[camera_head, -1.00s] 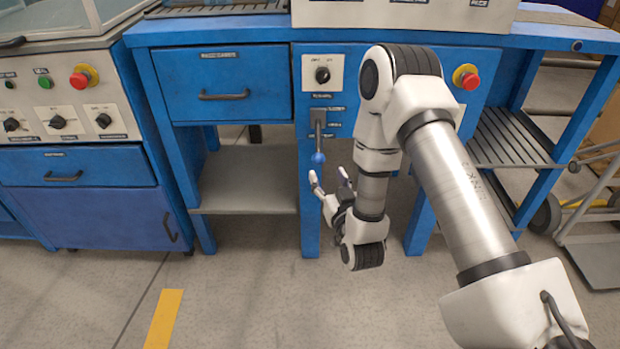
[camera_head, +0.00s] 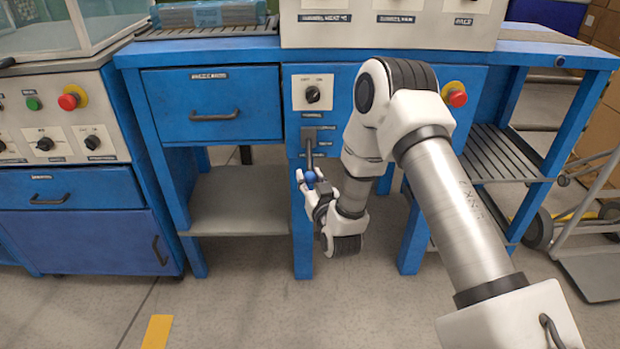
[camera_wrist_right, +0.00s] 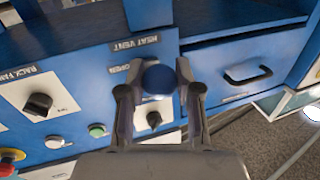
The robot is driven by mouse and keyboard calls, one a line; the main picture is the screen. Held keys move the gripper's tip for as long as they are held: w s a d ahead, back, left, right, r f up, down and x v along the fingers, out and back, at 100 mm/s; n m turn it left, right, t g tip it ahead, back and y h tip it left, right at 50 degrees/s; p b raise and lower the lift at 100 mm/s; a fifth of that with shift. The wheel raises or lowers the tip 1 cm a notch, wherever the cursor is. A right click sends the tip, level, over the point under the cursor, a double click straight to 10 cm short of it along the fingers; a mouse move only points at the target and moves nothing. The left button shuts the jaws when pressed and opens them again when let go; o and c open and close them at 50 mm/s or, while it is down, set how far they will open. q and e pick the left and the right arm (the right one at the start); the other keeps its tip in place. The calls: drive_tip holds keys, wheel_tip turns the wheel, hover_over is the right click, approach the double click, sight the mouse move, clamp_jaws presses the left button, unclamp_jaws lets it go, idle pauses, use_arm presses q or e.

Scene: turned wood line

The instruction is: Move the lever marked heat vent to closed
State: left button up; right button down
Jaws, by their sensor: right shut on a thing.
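The lever (camera_head: 309,158) is a dark rod with a blue ball knob, on a dark plate on the front of the blue bench. It hangs down from the plate in the head view. My right gripper (camera_head: 308,178) is at its lower end. In the right wrist view the blue ball (camera_wrist_right: 158,80) sits between the two fingers of my right gripper (camera_wrist_right: 158,84), which is shut on it. A label reading heat vent (camera_wrist_right: 135,44) shows there, with the word open (camera_wrist_right: 118,69) below it. Other position labels are too small or hidden. My left gripper is not in view.
A rotary switch (camera_head: 312,95) is just above the lever. A red stop button (camera_head: 456,95) is to the right, beyond my arm. A drawer (camera_head: 212,104) is to the left, with a grey lower shelf (camera_head: 240,203) below it. The floor in front is open.

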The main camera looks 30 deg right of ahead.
sight(310, 172)
drive_tip(key=shift+r+p, duration=0.35)
drive_tip(key=shift+p, duration=0.3)
drive_tip(key=r+g+y+p, duration=0.1)
drive_tip(key=r+g+p, duration=0.1)
drive_tip(key=p, duration=0.4)
drive_tip(key=r+m+g+y+p, duration=0.1)
drive_tip(key=r+g+p, duration=0.1)
drive_tip(key=p, duration=0.4)
drive_tip(key=s+r+g+p, duration=0.1)
drive_tip(key=r+g+p, duration=0.1)
drive_tip(key=r+p, duration=0.2)
drive_tip(key=shift+a+r+g+y+p, duration=0.3)
drive_tip(key=shift+g+y+p, duration=0.1)
drive_tip(key=shift+p, duration=1.1)
drive_tip(key=shift+w+d+r+p, duration=0.1)
drive_tip(key=shift+w+r+p, duration=0.15)
drive_tip(key=shift+r+p, duration=0.35)
drive_tip(key=shift+w+d+r+p, duration=0.15)
drive_tip(key=shift+w+r+p, duration=0.05)
drive_tip(key=shift+r+p, duration=0.2)
drive_tip(key=shift+w+d+r+p, duration=0.2)
drive_tip(key=shift+r+p, duration=0.1)
drive_tip(key=shift+r, duration=0.15)
drive_tip(key=c, duration=0.8)
unclamp_jaws()
drive_tip(key=shift+a+f, duration=0.1)
